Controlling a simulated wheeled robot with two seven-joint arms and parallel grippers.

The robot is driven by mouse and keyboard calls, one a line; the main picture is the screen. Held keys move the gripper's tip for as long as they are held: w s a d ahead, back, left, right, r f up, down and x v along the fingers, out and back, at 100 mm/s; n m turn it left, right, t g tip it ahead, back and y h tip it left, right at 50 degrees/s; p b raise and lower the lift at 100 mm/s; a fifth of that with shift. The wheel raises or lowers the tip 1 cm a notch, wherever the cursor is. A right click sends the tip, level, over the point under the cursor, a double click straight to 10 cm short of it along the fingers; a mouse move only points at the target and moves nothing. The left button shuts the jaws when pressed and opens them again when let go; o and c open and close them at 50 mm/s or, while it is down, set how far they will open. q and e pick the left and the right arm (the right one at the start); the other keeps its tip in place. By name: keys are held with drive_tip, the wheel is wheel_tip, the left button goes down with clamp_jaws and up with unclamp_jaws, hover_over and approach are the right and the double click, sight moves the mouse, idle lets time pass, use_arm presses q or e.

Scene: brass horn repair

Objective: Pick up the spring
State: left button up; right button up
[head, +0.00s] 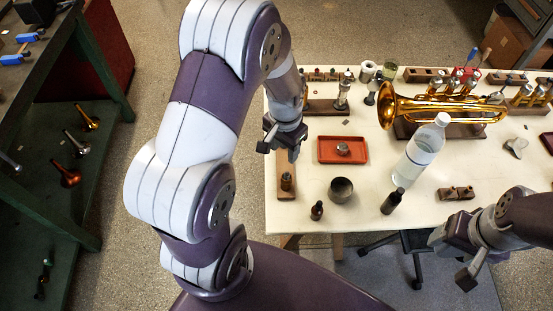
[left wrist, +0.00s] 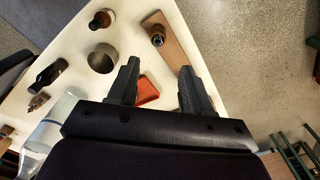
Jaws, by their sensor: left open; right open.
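I cannot make out a clear spring. A small grey metal piece (head: 343,149) sits in the red tray (head: 327,157), too small to tell whether it is a spring. My left gripper (head: 279,148) is open and empty, above the table's left edge and left of the tray. In the left wrist view its two fingers (left wrist: 160,68) are apart, with a corner of the red tray (left wrist: 147,90) showing between them; the grey piece is hidden there. My right gripper (head: 451,262) is open and empty, in front of the table's near edge at the right.
A wooden strip (head: 285,160) with a dark fitting lies along the left edge. A dark bowl (head: 341,190), a small brown bottle (head: 317,210), a dark bottle (head: 393,200) and a clear plastic bottle (head: 420,152) stand near the tray. A brass horn (head: 440,108) rests farther back.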

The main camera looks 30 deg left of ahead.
use_arm(q)
wheel_tip(320, 180, down, 2)
drive_tip(key=w+d, duration=0.1)
drive_tip(key=d, duration=0.1)
hover_over(287, 174)
drive_tip(key=f, duration=0.5)
drive_tip(key=shift+s+a+f+p, duration=0.2)
drive_tip(key=shift+f+p, duration=0.05)
drive_tip(key=shift+p, duration=0.1)
drive_tip(key=f, duration=0.1)
drive_tip(key=f+p, duration=0.1)
drive_tip(key=f, duration=0.3)
drive_tip(key=shift+w+d, duration=0.25)
drive_tip(key=shift+d, duration=0.1)
drive_tip(key=shift+a+f, duration=0.1)
drive_tip(key=shift+f, duration=0.2)
drive_tip(key=shift+a, duration=0.15)
clamp_jaws()
use_arm(e)
drive_tip(key=r, duration=0.1)
drive_tip(key=d+r, duration=0.1)
drive_tip(key=r, duration=0.1)
drive_tip(key=shift+d, duration=0.3)
